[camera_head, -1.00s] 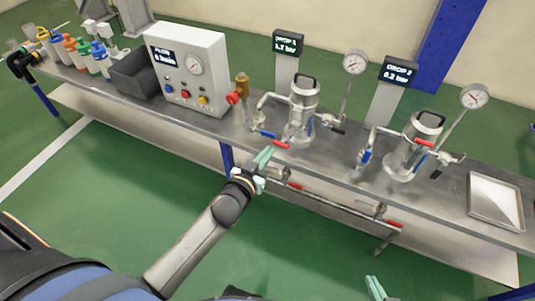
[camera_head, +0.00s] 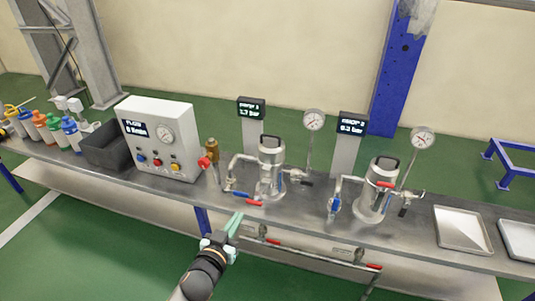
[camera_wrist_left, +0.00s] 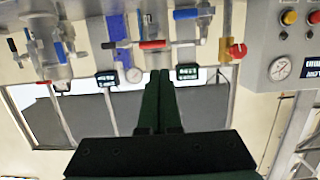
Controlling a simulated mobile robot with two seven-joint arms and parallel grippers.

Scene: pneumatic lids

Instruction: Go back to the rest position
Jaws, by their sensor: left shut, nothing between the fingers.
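My left gripper (camera_head: 236,222) is shut and empty. It is in front of the steel bench, near its front edge, below the left pressure vessel. In the left wrist view its dark green fingers (camera_wrist_left: 160,95) lie together with nothing between them. The left steel vessel (camera_head: 271,170) and the right steel vessel (camera_head: 376,190) stand upright on the bench, apart from the gripper. My right gripper does not show in the head view now.
The steel bench (camera_head: 300,222) runs across the view, with a pipe (camera_head: 310,254) along its front. On it stand a white control box (camera_head: 160,138), a dark bin (camera_head: 103,147), several coloured bottles, gauges, displays and metal trays (camera_head: 462,229). Green floor in front is free.

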